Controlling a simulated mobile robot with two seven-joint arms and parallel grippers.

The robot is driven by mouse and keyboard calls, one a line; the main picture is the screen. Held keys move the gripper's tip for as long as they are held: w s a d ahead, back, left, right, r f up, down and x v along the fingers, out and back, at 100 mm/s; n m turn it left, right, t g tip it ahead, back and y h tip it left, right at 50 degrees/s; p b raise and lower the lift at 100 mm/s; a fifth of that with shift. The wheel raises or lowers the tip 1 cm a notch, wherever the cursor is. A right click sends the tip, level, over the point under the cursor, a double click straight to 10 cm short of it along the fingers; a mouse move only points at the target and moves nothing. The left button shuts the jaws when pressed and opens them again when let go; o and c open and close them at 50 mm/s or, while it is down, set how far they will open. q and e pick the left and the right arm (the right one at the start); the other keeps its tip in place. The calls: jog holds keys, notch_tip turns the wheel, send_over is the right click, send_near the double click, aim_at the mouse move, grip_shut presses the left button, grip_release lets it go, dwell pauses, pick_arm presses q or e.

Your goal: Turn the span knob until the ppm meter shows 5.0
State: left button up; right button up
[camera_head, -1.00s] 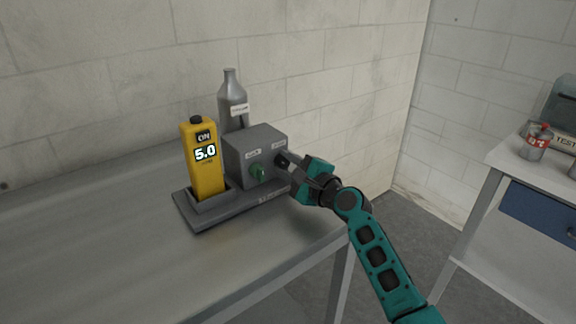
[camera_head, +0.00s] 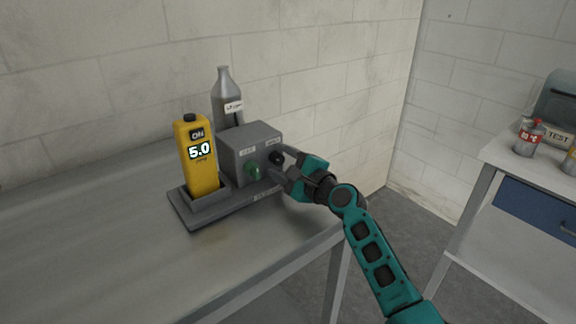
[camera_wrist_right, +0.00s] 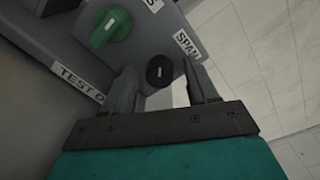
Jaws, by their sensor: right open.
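The yellow ppm meter (camera_head: 198,160) stands upright in its cradle and its display reads 5.0, with ON above. The grey box (camera_head: 243,148) beside it carries a green knob (camera_head: 253,171) and a black span knob (camera_head: 277,158). In the right wrist view the black span knob (camera_wrist_right: 160,71) sits near the SPAN label, and the green knob (camera_wrist_right: 111,27) is farther up left. My right gripper (camera_head: 283,172) is open in front of the span knob; in the wrist view its fingers (camera_wrist_right: 163,82) stand either side of the knob with gaps. My left gripper is not in view.
A grey bottle (camera_head: 228,98) stands behind the box against the wall. The metal table (camera_head: 110,235) is bare in front and to the left. A white bench (camera_head: 500,152) with cans and a TEST sign stands at the right.

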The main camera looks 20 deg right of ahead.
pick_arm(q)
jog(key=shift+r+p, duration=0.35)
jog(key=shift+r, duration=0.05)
pick_arm(e)
jog(key=v, duration=1.3)
jog(key=shift+a, duration=0.1)
